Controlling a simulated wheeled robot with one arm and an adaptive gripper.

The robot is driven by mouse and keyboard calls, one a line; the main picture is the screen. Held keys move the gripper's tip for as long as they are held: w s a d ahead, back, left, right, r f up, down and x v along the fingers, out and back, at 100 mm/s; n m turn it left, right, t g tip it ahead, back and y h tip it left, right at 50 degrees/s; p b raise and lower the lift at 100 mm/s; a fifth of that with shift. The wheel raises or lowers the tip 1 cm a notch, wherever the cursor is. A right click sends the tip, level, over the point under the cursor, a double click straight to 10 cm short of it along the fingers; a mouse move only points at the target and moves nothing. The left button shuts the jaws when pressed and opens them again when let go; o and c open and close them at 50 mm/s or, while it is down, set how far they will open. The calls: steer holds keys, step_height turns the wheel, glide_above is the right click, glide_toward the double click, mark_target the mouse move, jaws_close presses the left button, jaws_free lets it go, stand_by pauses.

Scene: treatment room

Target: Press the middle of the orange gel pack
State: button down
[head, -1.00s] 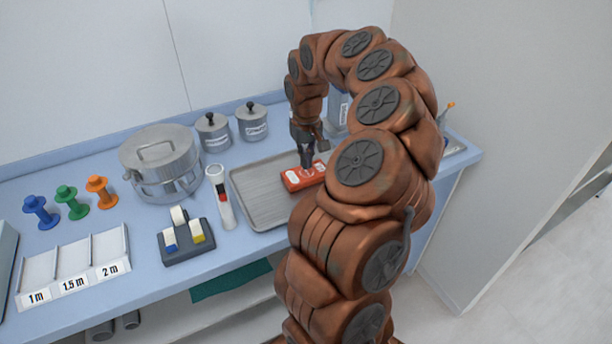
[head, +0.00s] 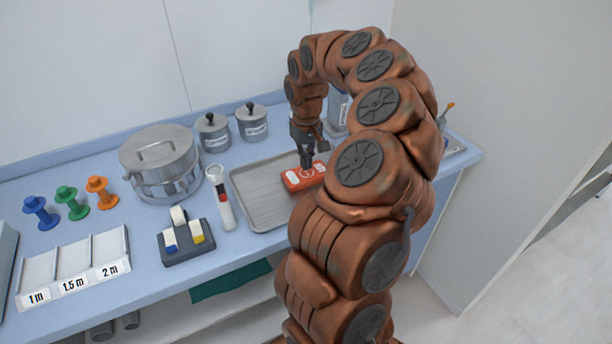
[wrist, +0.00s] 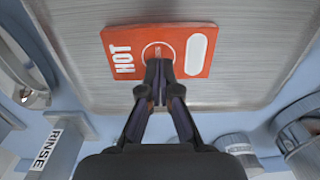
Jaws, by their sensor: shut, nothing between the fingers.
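The orange gel pack (head: 297,180) lies flat on a grey metal tray (head: 262,212). In the wrist view the pack (wrist: 195,36) shows the word HOT, a circle at its middle and a white oval patch. My gripper (head: 306,168) points down at the pack, and its fingers are shut with nothing between them. In the wrist view the fingertips (wrist: 158,64) overlap the lower part of the middle circle. I cannot tell for sure whether they touch the surface. My arm hides the right part of the tray in the head view.
Left of the tray stand a white tube (head: 221,200), a dark block with coloured switches (head: 187,251) and a large steel pot (head: 161,165). Two lidded canisters (head: 213,133) (head: 252,123) stand behind. A container labelled RINSE (wrist: 50,145) shows in the wrist view.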

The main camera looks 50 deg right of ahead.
mark_target(306, 173)
steer(key=shift+f+b, duration=0.9)
steer(key=shift+f, duration=0.2)
stand_by(0.5)
steer(key=shift+s+a+f+b, duration=0.15)
steer(key=shift+f+b, duration=0.15)
steer(key=shift+b, duration=0.2)
stand_by(1.5)
steer(key=shift+r+p, duration=0.75)
steer(key=shift+r, duration=2.95)
